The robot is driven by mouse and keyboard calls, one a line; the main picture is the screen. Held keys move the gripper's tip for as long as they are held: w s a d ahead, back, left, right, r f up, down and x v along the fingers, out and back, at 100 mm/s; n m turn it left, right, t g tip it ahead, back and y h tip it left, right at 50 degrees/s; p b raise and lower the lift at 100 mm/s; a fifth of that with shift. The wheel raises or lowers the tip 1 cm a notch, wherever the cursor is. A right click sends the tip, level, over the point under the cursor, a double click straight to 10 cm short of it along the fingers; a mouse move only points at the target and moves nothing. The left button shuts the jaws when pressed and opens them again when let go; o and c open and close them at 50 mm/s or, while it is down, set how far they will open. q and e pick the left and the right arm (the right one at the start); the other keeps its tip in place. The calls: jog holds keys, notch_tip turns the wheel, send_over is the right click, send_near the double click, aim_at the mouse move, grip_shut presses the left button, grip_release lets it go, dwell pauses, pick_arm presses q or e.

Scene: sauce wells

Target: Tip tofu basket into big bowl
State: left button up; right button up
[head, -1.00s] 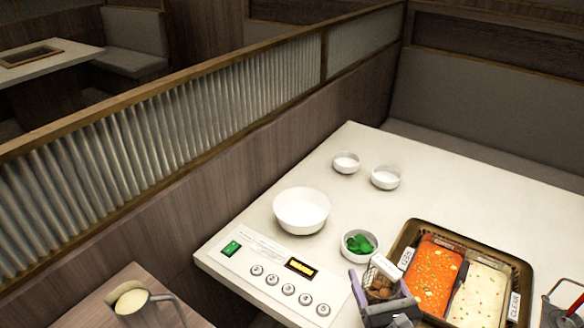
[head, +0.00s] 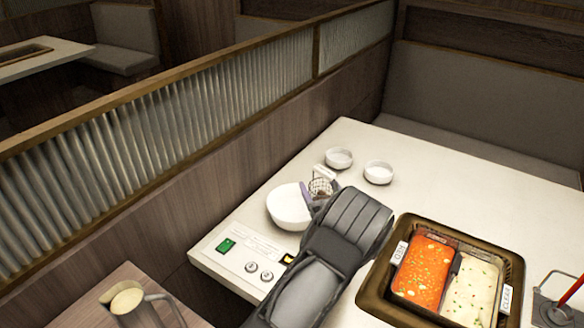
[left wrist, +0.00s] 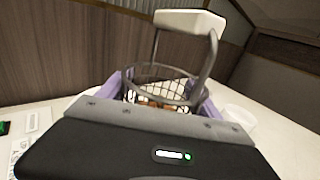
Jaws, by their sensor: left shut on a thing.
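The big white bowl (head: 286,207) stands on the table left of my left gripper. My left gripper (head: 311,196), with purple fingers, is shut on the tofu basket (head: 321,187), a small wire basket, beside the bowl's right rim. In the left wrist view the basket (left wrist: 160,92) shows between the purple fingers, with brown pieces inside and a white-tipped handle (left wrist: 190,20) rising above. The basket looks roughly upright; whether it overhangs the bowl is unclear. My right gripper is not in view.
Two small white bowls (head: 339,158) (head: 378,172) stand behind. A brown-rimmed pot (head: 452,224) with orange and white broths is at right. A control panel with a green switch (head: 225,245) lies at the table's front left. A jug (head: 130,300) stands on a side table.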

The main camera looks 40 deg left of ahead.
pick_arm(q)
jog(key=a+r, duration=0.2)
jog(key=a, duration=0.7)
jog(key=shift+s+a+r, duration=0.3)
jog(key=shift+a+r, duration=0.1)
jog(key=shift+f, duration=0.15)
notch_tip(320, 180, down, 7)
jog(key=b, duration=0.5)
jog(key=shift+w+d+b, duration=0.1)
jog(key=shift+b, duration=0.2)
